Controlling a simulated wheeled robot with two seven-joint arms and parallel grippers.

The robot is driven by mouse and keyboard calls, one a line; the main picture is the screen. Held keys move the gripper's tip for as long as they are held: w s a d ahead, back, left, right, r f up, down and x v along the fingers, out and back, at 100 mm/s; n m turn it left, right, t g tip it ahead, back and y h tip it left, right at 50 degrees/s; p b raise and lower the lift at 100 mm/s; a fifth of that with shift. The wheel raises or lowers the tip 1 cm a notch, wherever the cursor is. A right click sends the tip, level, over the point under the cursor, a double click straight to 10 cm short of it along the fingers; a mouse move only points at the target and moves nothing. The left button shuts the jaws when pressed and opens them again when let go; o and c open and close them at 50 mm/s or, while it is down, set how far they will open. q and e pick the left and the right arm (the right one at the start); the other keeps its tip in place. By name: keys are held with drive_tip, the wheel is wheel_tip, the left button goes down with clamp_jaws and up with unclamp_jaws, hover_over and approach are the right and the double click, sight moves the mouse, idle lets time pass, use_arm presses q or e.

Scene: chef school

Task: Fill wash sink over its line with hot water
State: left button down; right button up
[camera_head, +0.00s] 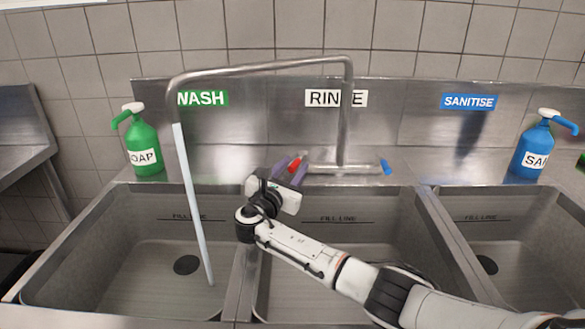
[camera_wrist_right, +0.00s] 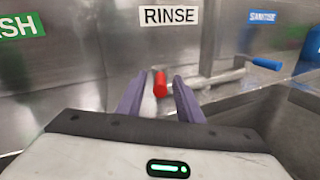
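The wash sink (camera_head: 105,225) is the left basin, with a FILL LINE mark (camera_head: 188,217) on its back wall. A pale stream of water (camera_head: 190,200) falls from the tap spout (camera_head: 260,68) to its floor. I see no clear water surface; a dark round drain or plug (camera_head: 186,264) shows on the floor. The red tap handle (camera_head: 294,164) is at the tap's left end. My right gripper (camera_head: 290,172) is at it. In the right wrist view the red handle (camera_wrist_right: 160,84) shows between the parted purple fingers; contact is unclear. My left gripper is out of view.
The blue tap handle (camera_head: 386,167) is at the tap's right end. The rinse sink (camera_head: 400,235) lies under my right arm, and the sanitise sink (camera_head: 520,250) is to the right. A green soap bottle (camera_head: 143,145) and a blue sanitiser bottle (camera_head: 532,150) stand on the back ledge.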

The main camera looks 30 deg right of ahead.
drive_tip(key=shift+s+a+r+p, duration=0.15)
drive_tip(key=shift+s+a+p, duration=0.1)
drive_tip(key=shift+p, duration=0.15)
drive_tip(key=p+v, duration=0.3)
drive_tip(key=v, duration=0.1)
drive_tip(key=shift+a+r+p, duration=0.15)
drive_tip(key=shift+r+p, duration=0.05)
drive_tip(key=shift+p, duration=0.15)
drive_tip(key=shift+f+p+v, duration=0.15)
drive_tip(key=shift+f+v, duration=0.05)
drive_tip(key=shift+v, duration=1.15)
drive_tip(key=shift+f+p+v, duration=0.15)
drive_tip(key=shift+v, duration=1.2)
idle(4.2)
